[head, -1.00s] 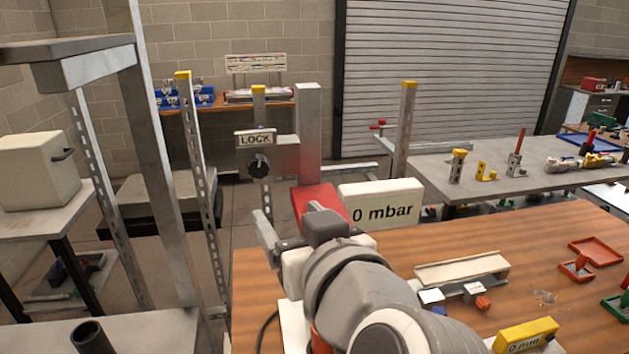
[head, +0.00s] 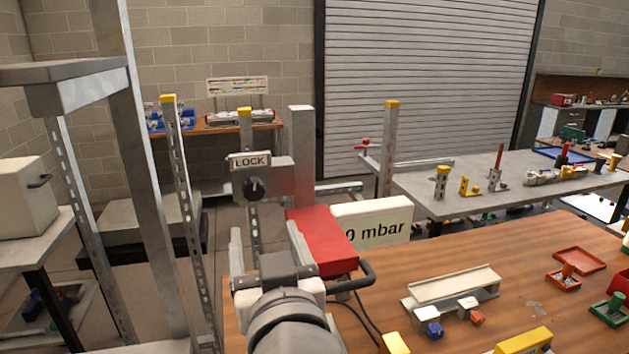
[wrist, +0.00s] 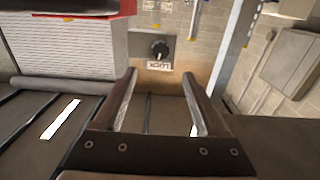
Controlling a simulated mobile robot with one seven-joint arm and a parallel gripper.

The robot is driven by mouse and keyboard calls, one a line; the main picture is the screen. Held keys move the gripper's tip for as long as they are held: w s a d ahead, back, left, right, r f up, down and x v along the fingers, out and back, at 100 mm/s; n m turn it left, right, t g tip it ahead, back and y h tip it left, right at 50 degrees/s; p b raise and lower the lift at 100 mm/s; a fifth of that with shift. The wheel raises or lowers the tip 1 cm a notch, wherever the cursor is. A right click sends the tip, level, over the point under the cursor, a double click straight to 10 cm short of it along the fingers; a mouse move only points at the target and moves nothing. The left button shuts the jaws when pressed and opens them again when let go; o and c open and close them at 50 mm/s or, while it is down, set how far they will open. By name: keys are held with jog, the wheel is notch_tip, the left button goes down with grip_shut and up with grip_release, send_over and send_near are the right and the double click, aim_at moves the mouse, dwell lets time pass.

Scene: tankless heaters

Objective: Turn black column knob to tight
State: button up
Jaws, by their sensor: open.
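The black column knob (head: 253,188) sits on a grey plate fixed to a metal column, under a white LOCK label (head: 250,161). A pale pointer mark shows on the knob. In the wrist view the knob (wrist: 160,49) and label appear upside down, beyond the fingertips and roughly between them sideways. My gripper (wrist: 160,80) is open and empty, with its two fingers apart and not touching the knob. In the head view my gripper (head: 268,245) is below and nearer than the knob, partly hidden by my wrist.
A red block (head: 325,240) with a black handle stands just right of my gripper, near the white "0 mbar" display (head: 372,222). A metal upright (head: 175,180) stands to the left. The wooden bench (head: 480,255) carries a white channel and red trays.

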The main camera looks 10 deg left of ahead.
aim_at(254, 193)
jog(key=p+x, duration=0.2)
jog(key=x, duration=1.1)
jog(key=shift+f, duration=0.1)
jog(key=shift+c, duration=0.2)
jog(key=shift+s, duration=0.1)
grip_shut()
